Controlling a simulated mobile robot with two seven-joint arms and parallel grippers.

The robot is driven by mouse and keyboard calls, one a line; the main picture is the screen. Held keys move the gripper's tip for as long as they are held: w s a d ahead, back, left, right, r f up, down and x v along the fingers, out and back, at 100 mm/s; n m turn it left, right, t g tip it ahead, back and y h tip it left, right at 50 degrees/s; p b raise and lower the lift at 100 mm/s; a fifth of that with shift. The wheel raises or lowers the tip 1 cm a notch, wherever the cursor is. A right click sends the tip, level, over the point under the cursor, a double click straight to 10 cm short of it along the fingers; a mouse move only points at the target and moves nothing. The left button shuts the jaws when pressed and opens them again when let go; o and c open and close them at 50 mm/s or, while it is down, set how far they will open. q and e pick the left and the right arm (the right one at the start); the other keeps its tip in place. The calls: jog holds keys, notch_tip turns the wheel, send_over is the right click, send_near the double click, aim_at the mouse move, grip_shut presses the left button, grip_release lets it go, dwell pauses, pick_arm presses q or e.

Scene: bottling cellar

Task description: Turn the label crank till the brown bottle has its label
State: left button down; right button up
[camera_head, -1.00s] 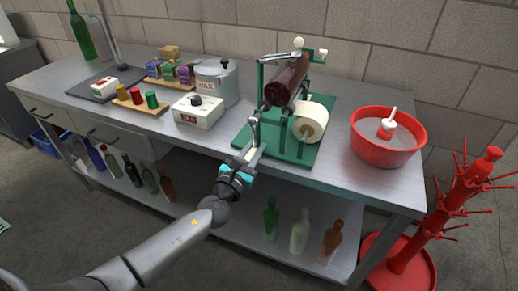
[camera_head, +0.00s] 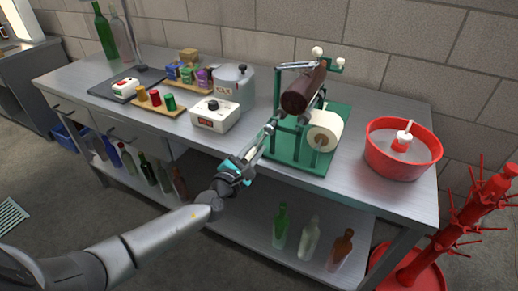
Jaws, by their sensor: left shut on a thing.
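The green label machine (camera_head: 297,157) stands on the metal bench. The brown bottle (camera_head: 301,92) lies along the top of its frame, neck end hidden from clear sight; the side I see is plain dark brown. A cream label roll (camera_head: 325,131) sits below it on the right. My left gripper (camera_head: 269,129) reaches up to the machine's near left side and is shut on the crank there. The gripper's fingers cover most of the crank, so its exact angle is hard to tell. My right gripper is not in view.
A grey wax pot (camera_head: 232,90) and a white box with a black knob (camera_head: 215,115) stand left of the machine. A red tub (camera_head: 402,150) stands right of it. A red bottle tree (camera_head: 470,215) is at the right. Bottles stand on the lower shelf (camera_head: 240,221).

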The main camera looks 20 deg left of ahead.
pick_arm(q)
jog(key=shift+a+r+m+p, duration=0.3)
jog(key=shift+a+m, duration=0.15)
jog(key=shift+m, duration=0.15)
jog(key=shift+a+r+m+p, duration=0.3)
jog(key=shift+a+m, duration=0.1)
jog(key=shift+m, duration=0.2)
jog(key=shift+a+r+m+p, duration=0.5)
jog(key=shift+r+m+p, duration=0.15)
jog(key=shift+m, duration=0.4)
jog(key=shift+a+r+m+p, duration=0.5)
jog(key=shift+m+p, duration=0.2)
jog(key=shift+m, duration=0.35)
jog(key=shift+w+a+r, duration=0.1)
jog(key=shift+a+r, duration=0.1)
jog(key=shift+r, duration=0.1)
jog(key=shift+r+p, duration=0.3)
jog(key=shift+p, duration=0.15)
jog(key=c, duration=0.7)
grip_release()
jog(key=shift+c, duration=0.2)
jog(key=shift+f, duration=0.1)
jog(key=s+p, duration=0.2)
jog(key=s, duration=1.3)
jog(key=shift+s+a, duration=0.15)
jog(key=shift+a, duration=0.15)
